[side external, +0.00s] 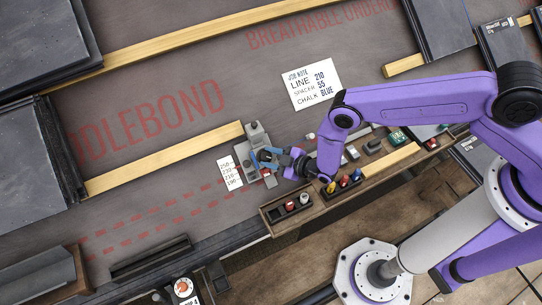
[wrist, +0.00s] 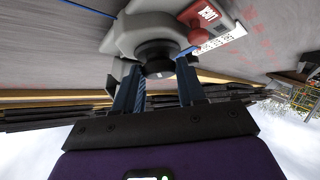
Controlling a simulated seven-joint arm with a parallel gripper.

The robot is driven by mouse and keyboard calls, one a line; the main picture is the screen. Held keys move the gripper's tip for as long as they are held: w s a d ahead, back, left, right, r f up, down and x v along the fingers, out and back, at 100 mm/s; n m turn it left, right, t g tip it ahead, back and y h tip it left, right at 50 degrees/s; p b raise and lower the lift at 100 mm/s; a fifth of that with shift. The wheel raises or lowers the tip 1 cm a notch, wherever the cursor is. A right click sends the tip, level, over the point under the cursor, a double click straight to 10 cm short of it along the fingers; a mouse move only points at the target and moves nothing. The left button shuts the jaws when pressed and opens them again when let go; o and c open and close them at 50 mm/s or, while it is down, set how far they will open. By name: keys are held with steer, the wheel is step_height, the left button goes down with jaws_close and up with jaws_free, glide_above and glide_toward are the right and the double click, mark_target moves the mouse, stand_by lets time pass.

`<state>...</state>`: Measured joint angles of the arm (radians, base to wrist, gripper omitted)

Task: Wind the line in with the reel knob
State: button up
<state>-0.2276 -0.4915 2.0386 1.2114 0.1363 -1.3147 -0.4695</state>
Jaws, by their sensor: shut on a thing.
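The grey reel body (side external: 256,136) sits at the right end of a wooden batten. It also fills the top of the wrist view (wrist: 125,35), with a red labelled part (wrist: 203,14) beside it. My gripper (side external: 268,158) is at the reel. In the wrist view its two fingers (wrist: 158,80) stand on either side of the black round knob (wrist: 157,56) and are shut on it. A thin blue line (wrist: 88,9) runs off at the top left of the wrist view. The far side of the knob is hidden.
A number card (side external: 230,173) lies left of the reel, and a job note (side external: 311,84) lies up and right. A wooden tray (side external: 277,226) with small coloured items stands below right. Dark slates (side external: 40,150) are stacked at left.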

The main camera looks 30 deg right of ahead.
steer(key=shift+a+r+m+t+h, duration=0.15)
steer(key=shift+m+t+h, duration=0.15)
steer(key=shift+m, duration=0.4)
steer(key=o, duration=1)
steer(key=s+d+r, duration=0.2)
steer(key=s+r, duration=0.2)
steer(key=r, duration=0.4)
steer(key=shift+d+r, duration=0.2)
steer(key=shift+o, duration=0.2)
